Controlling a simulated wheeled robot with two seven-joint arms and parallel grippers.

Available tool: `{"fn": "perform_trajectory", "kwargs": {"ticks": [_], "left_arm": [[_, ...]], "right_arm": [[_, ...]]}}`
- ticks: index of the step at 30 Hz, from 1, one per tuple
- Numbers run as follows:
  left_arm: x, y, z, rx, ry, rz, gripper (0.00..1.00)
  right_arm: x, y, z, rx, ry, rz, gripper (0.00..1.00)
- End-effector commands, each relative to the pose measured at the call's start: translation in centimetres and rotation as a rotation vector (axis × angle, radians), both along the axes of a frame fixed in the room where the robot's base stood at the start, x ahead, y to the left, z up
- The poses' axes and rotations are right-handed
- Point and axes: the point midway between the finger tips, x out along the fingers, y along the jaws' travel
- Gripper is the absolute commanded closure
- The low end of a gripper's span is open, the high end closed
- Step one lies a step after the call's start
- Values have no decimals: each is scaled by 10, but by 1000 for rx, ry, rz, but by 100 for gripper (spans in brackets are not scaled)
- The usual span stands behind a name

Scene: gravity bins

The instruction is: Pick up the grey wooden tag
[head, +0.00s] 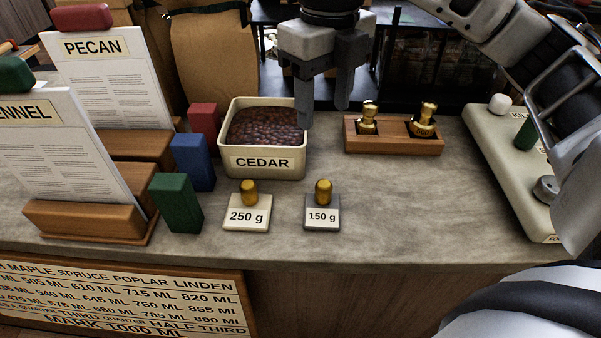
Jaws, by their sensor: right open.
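The grey tag (322,224), marked "150 g" and topped with a gold knob (323,191), lies near the counter's front edge. A cream tag (246,223) marked "250 g", also with a gold knob, lies just to its left. My right gripper (325,112) points down at the top middle, beyond the grey tag and apart from it. Its fingers are apart with nothing seen between them. Its left finger overlaps the right rim of the CEDAR bin in the picture; I cannot tell whether they touch. My left gripper is not in view.
The CEDAR bin (267,162) holds dark brown pieces. A wooden block (393,145) with brass weights stands behind right; a cream device (497,165) is at right. Red, blue (192,161) and green (175,203) blocks and card stands are at left. Counter right of the grey tag is clear.

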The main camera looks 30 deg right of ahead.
Motion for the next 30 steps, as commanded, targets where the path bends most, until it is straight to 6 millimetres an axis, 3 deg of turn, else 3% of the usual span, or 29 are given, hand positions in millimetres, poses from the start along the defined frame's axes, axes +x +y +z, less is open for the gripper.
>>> {"fn": "perform_trajectory", "kwargs": {"ticks": [13,23,30], "left_arm": [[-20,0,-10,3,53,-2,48],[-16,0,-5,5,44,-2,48],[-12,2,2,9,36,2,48]], "right_arm": [[-3,-1,-83,-2,5,1,48],[-4,0,-111,-1,2,2,48],[-9,1,-146,-1,3,1,48]]}}
